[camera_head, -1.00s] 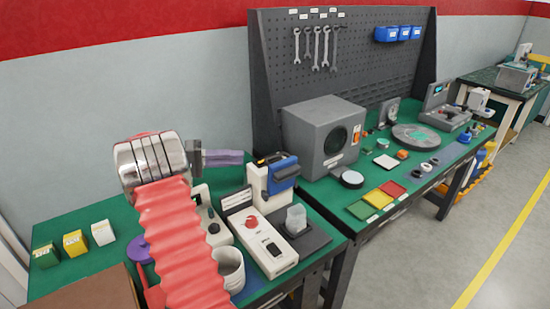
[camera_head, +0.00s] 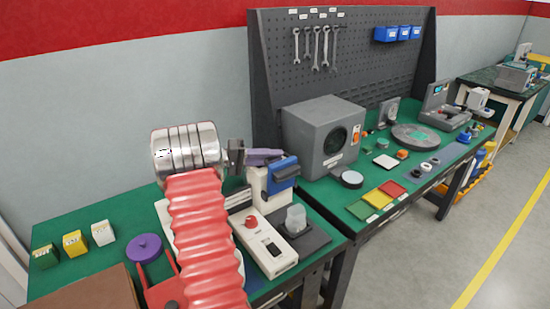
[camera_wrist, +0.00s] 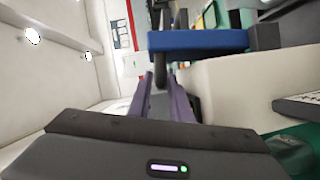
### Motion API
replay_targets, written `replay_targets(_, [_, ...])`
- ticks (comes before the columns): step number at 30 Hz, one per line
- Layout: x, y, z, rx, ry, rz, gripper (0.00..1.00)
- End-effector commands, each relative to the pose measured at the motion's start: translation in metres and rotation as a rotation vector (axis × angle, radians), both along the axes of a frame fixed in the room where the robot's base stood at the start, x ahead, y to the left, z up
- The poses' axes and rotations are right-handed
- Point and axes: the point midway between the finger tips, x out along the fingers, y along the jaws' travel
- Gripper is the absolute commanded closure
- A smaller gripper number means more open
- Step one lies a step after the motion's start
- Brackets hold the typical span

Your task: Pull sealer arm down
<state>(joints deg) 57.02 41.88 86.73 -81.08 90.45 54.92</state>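The sealer (camera_head: 262,188) stands on the near green bench in the head view. It has a cream body, a blue upper block (camera_head: 284,170) and a white base with a red button (camera_head: 251,221). My gripper (camera_head: 280,154), with purple fingers, is at the top of the sealer and partly covers it. In the wrist view the fingers (camera_wrist: 165,85) are apart, with a gap between them. A dark upright bar (camera_wrist: 161,68) shows beyond and between the fingertips; I cannot tell if they touch it. The blue part (camera_wrist: 200,40) crosses just ahead.
A clear cup (camera_head: 296,218) stands on the dark plate right of the sealer base. A grey box-shaped machine (camera_head: 311,139) stands close behind to the right. A purple disc (camera_head: 144,247) and small boxes (camera_head: 75,243) lie at the left. A pegboard (camera_head: 365,70) rises behind.

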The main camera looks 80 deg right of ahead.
Motion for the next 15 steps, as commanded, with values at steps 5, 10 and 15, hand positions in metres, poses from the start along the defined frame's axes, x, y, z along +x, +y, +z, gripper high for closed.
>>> replay_targets(5, [-0.0095,-0.0046,-0.0015,0.0,-0.001,0.0,0.81])
replay_targets(10, [-0.0098,-0.0049,-0.0016,0.0,-0.001,0.0,0.81])
replay_targets(15, [-0.0095,-0.0048,-0.0016,0.0,-0.001,0.0,0.86])
